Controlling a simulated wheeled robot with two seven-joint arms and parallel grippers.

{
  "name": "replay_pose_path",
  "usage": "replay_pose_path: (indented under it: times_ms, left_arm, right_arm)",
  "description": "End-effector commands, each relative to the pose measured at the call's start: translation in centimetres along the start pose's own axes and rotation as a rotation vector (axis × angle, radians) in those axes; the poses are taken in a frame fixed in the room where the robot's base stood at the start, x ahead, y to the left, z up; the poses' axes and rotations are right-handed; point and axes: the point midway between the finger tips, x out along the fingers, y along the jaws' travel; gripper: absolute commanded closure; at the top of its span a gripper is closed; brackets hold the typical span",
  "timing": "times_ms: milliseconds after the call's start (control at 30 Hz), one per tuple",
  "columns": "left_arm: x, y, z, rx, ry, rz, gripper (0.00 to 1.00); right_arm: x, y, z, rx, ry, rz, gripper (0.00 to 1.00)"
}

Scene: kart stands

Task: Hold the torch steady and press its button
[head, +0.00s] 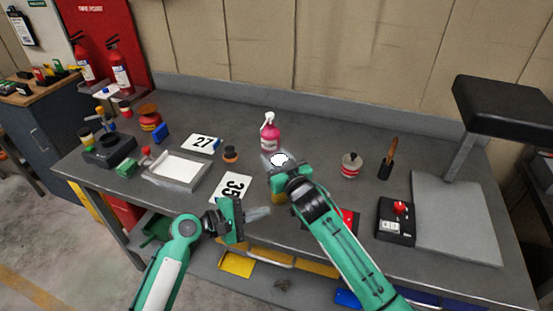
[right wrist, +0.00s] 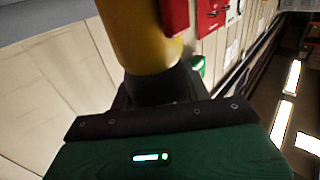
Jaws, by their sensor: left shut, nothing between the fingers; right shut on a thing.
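The torch is a yellow cylinder (right wrist: 140,35) with a dark lower part, seen close up in the right wrist view. My right gripper (head: 281,178) is shut on it above the middle of the workbench. In the head view the gripper hides most of the torch. A bright white oval end (head: 280,159) shows just beyond the fingers, and some yellow shows below them. I cannot make out the button. My left gripper (head: 258,213) is shut and empty, lower and to the left of the torch, apart from it.
A pink spray bottle (head: 269,133) stands just behind the torch. Number cards 27 (head: 201,143) and 35 (head: 231,187) and a white tray (head: 178,169) lie left. A red-and-white tin (head: 351,165), a black box with red knob (head: 396,220) and a stand (head: 455,215) are right.

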Motion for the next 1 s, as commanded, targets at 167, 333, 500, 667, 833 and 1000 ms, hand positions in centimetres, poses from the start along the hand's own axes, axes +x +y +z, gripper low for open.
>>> replay_pose_path:
  times_ms: [167,333,500,667,833,1000]
  left_arm:
    - [-0.1,0.0,0.1,0.0,0.0,0.001,1.0]
    - [0.0,0.0,0.0,0.0,0.0,0.0,1.0]
    - [0.0,0.0,0.0,0.0,0.0,0.0,1.0]
    - [0.0,0.0,0.0,0.0,0.0,0.0,1.0]
    - [0.0,0.0,0.0,0.0,0.0,0.0,1.0]
    - [0.0,0.0,0.0,0.0,0.0,0.0,1.0]
  right_arm:
    - [0.0,0.0,0.0,0.0,-0.001,0.0,0.82]
    - [0.0,0.0,0.1,0.0,-0.001,0.0,0.51]
    - [0.0,0.0,0.0,0.0,-0.001,0.0,0.27]
    - [0.0,0.0,0.0,0.0,0.0,0.0,0.27]
    - [-0.5,0.0,0.1,0.001,-0.001,0.0,0.27]
    - [-2.8,0.1,0.1,0.001,-0.001,0.0,0.27]
